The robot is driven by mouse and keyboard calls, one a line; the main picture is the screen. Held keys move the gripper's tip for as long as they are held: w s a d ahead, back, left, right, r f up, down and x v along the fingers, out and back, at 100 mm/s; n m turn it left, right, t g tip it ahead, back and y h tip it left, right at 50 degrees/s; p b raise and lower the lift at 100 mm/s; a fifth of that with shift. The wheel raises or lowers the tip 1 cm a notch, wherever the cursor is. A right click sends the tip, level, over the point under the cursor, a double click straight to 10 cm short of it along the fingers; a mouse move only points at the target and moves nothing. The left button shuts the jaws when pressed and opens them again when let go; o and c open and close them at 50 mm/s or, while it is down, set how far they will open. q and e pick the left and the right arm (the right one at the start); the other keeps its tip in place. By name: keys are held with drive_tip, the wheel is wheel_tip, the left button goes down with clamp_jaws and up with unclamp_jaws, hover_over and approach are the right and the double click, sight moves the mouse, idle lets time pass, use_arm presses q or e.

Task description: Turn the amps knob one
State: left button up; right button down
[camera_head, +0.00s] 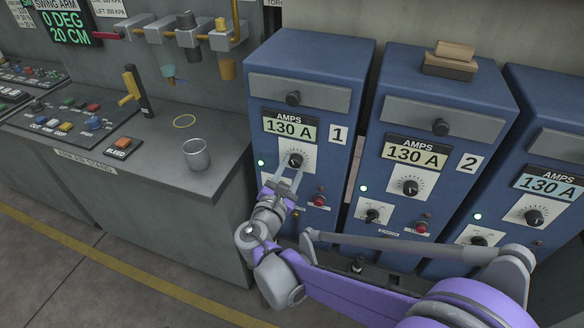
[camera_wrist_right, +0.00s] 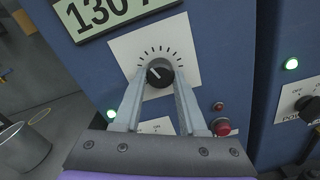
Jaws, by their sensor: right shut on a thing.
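The amps knob of unit 1 (camera_head: 295,160) is a black dial on a white scale plate, below a display reading 130 A (camera_head: 289,128). It also shows in the right wrist view (camera_wrist_right: 159,72), with its white pointer line toward the upper left. My right gripper (camera_head: 290,172) reaches up to this knob from below. Its two grey fingers stand on either side of the knob, shut on it. My left gripper is in neither view.
Blue unit 2 (camera_head: 447,118) stands to the right, also reading 130 A, with a third unit beyond it. A red button (camera_wrist_right: 221,127) sits right of the fingers. A metal cup (camera_head: 196,155) stands on the grey bench (camera_head: 150,190) at left.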

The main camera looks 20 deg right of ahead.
drive_tip(key=shift+c, duration=2.3)
unclamp_jaws()
drive_tip(key=shift+s+a, duration=0.1)
drive_tip(key=v, duration=1)
drive_tip(key=shift+s+a, duration=0.2)
drive_tip(key=shift+s, duration=0.05)
